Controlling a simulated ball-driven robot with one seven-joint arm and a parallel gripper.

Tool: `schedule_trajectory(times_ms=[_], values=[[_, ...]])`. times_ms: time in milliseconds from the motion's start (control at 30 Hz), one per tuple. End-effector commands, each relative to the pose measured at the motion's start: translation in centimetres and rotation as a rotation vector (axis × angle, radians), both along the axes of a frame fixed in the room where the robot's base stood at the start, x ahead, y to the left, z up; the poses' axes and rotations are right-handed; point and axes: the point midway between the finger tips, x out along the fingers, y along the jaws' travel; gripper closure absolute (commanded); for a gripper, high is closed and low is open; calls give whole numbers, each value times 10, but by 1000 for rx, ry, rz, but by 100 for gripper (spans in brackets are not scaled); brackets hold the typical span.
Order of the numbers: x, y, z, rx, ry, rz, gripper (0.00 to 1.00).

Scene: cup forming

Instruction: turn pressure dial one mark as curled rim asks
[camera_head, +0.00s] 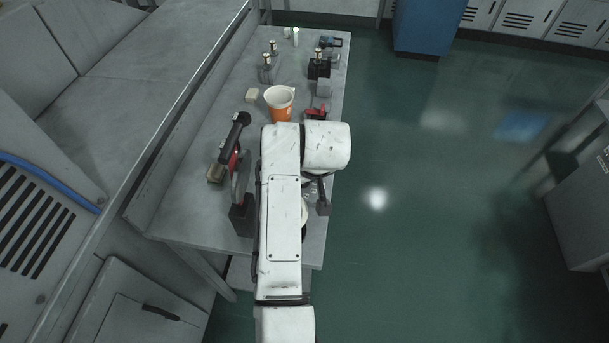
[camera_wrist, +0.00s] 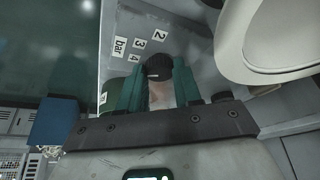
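In the wrist view, the pressure dial (camera_wrist: 157,68) is a dark round knob with a small light mark on its left side. Printed labels 2, 3, 4 and "bar" (camera_wrist: 118,46) run on the grey panel at its upper left. My gripper (camera_wrist: 159,77) has green fingers on both sides of the knob, and they appear to press on it. A large white rounded thing with a thick rim (camera_wrist: 285,38) fills the upper right; I cannot tell whether it is a cup. In the head view, my white arm hides the gripper and dial.
In the head view, an orange and white cup (camera_head: 279,102) stands on the grey bench (camera_head: 222,120). Dark-based devices (camera_head: 318,68) stand farther back. A black-handled tool (camera_head: 235,135) is left of my arm. Green floor (camera_head: 440,170) is open on the right.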

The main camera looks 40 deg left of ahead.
Motion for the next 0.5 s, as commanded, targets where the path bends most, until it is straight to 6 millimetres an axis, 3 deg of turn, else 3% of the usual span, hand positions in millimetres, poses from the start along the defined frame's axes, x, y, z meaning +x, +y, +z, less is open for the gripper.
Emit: schedule_trajectory(times_ms=[300, 500], values=[[0, 0, 0, 0, 0, 0, 97], [0, 0, 1, -1, 1, 15, 97]])
